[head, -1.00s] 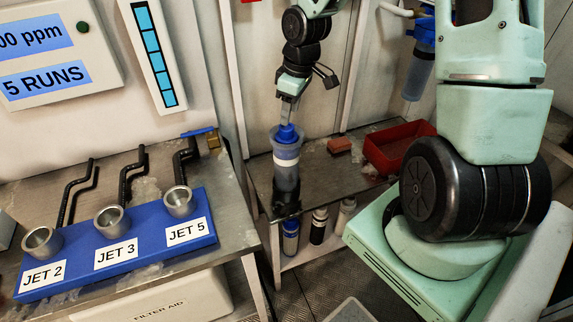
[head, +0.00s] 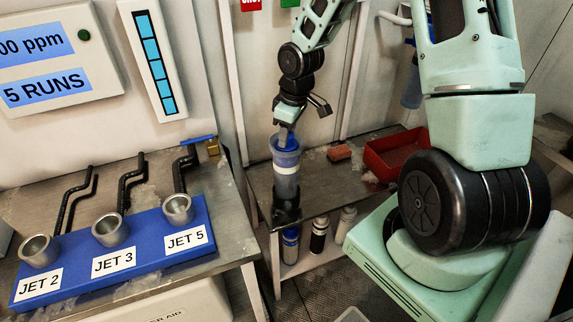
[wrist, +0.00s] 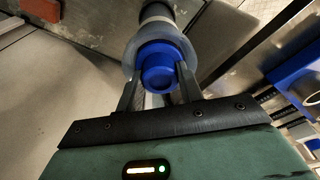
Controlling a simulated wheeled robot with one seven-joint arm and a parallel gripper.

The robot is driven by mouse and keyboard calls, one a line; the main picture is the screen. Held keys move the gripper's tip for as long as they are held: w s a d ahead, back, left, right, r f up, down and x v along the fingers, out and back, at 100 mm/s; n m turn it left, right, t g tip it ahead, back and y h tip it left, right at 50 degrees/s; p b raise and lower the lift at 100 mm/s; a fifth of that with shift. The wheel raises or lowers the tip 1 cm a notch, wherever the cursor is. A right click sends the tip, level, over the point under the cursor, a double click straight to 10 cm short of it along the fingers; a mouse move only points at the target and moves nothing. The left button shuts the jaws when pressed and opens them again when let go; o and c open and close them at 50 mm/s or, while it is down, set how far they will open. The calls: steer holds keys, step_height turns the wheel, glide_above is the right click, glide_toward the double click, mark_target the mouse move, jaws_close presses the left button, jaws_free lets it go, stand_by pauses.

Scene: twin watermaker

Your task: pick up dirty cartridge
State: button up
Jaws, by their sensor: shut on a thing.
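The cartridge (wrist: 158,66) shows as a round blue top inside the grey-clear rim of an upright housing (head: 285,185). The housing has a white band and stands on a black base at the near left end of the metal bench. My gripper (head: 285,138) reaches down into the housing mouth from above. In the wrist view my gripper (wrist: 158,80) has a finger on each side of the blue top and is shut on it. The cartridge's lower body is hidden by the housing, so how dirty it is cannot be told.
A red tray (head: 376,167) and a reddish block (head: 339,152) are on the bench (head: 262,190). Several cylinders, one of them black (head: 319,236), stand on the shelf below. A blue rack (head: 150,226) with metal cups is at the left. A wall filter hangs behind.

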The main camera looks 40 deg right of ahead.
steer(key=shift+r, duration=0.15)
step_height(320, 180, up, 28)
steer(key=p, duration=0.2)
stand_by(0.6)
steer(key=shift+o, duration=0.3)
steer(key=shift+c, duration=0.3)
